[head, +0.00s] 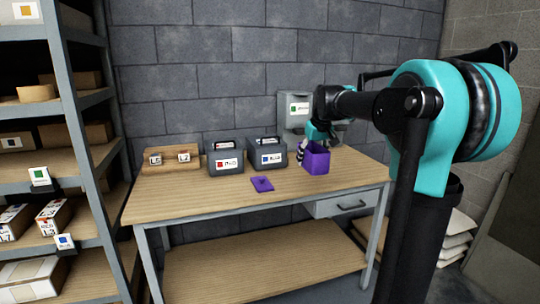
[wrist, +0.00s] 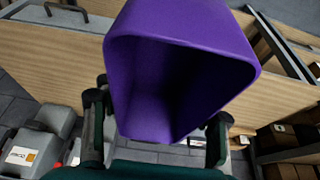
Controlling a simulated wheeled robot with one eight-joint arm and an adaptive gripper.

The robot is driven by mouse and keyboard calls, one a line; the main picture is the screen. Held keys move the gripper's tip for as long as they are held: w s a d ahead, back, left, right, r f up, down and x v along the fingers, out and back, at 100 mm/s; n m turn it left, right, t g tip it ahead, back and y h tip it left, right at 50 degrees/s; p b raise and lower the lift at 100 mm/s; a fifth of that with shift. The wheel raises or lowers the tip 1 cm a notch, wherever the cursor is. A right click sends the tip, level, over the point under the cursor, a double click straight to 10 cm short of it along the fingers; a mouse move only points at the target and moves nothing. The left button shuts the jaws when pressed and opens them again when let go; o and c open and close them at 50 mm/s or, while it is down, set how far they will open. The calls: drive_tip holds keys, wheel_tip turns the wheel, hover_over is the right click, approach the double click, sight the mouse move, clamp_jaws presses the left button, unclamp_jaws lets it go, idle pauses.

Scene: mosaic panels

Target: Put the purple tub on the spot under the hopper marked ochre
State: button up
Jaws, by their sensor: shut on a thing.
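The purple tub (head: 317,162) is at the right part of the wooden table, its open top facing up. My gripper (head: 302,150) is shut on the tub at its left side. In the head view I cannot tell whether the tub touches the table. In the wrist view the tub (wrist: 190,30) fills the middle, its open mouth toward the camera, between my gripper's fingers (wrist: 156,122). A grey hopper (head: 290,122) with a green-marked label is behind the tub, partly hidden by my arm. In the wrist view a grey container (wrist: 47,130) bears an ochre-marked label.
Two dark grey bins (head: 226,166) (head: 268,162), marked red and blue, stand left of the tub. A flat purple piece (head: 262,184) lies in front of them. A small wooden rack (head: 160,174) is farther left. Stocked shelves (head: 65,95) stand at far left. The table's front left is clear.

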wheel_tip(320, 180, down, 17)
drive_tip(key=w+d+m, duration=0.2)
drive_tip(key=w, duration=0.1)
drive_tip(key=s+d+f, duration=0.1)
drive_tip(key=s+f, duration=0.4)
drive_tip(key=f, duration=0.5)
drive_tip(key=s+d+f+m+h, duration=0.1)
drive_tip(key=s+f, duration=0.3)
drive_tip(key=f, duration=0.6)
drive_tip(key=shift+s+f, duration=0.35)
drive_tip(key=shift+s, duration=0.05)
drive_tip(key=shift+d, duration=0.15)
